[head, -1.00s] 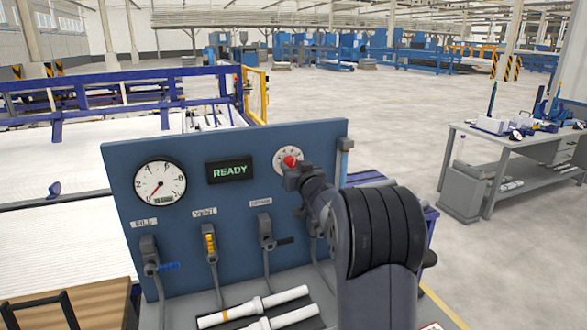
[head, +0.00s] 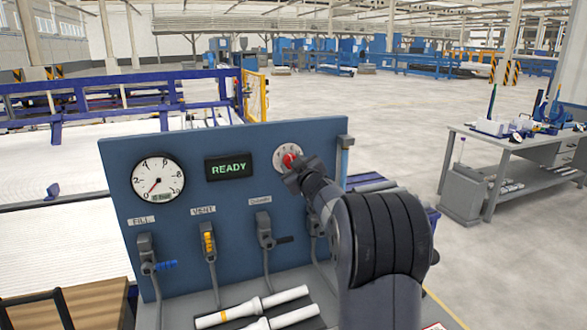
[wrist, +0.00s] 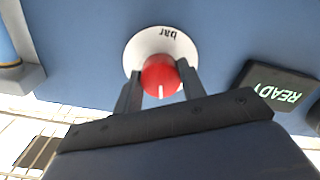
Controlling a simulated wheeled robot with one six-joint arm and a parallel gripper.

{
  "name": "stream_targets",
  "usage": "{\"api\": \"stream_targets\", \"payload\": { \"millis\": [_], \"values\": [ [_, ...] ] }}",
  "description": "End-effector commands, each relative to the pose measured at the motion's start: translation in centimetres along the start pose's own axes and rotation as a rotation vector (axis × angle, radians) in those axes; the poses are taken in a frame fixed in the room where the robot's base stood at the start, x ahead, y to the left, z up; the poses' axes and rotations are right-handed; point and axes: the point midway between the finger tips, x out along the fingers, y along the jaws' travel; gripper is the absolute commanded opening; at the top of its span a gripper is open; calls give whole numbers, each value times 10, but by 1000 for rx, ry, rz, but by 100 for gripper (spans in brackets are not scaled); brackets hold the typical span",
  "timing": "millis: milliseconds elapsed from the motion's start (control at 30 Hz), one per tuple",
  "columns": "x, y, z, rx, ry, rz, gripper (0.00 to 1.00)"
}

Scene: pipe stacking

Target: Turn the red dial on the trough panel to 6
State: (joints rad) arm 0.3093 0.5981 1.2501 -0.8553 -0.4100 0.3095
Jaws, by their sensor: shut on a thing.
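The red dial (head: 290,160) sits on a round white scale plate (head: 281,152) at the upper right of the blue trough panel (head: 230,135). In the wrist view the red dial (wrist: 161,76) lies between the two fingers of my gripper (wrist: 160,80), which is shut on it. A white pointer line shows on the dial, towards the bottom of that view. The white plate (wrist: 140,47) carries the word "bar"; its numbers cannot be read. In the head view my gripper (head: 298,170) partly covers the dial.
Left of the dial are a display reading READY (head: 229,167) and a round gauge (head: 158,179) with its needle pointing lower left. Valve levers labelled FILL (head: 147,255), VENT (head: 209,245) and a third (head: 265,232) are below. White pipes (head: 253,307) lie in front.

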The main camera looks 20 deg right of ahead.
Motion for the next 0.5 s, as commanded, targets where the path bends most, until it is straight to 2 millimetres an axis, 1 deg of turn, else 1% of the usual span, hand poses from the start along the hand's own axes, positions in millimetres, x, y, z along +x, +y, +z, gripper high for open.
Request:
{"api": "stream_targets", "payload": {
  "millis": [200,500],
  "values": [
    [0,0,1,-80,-1,0,16],
    [0,0,0,-109,-1,0,16]
  ]
}}
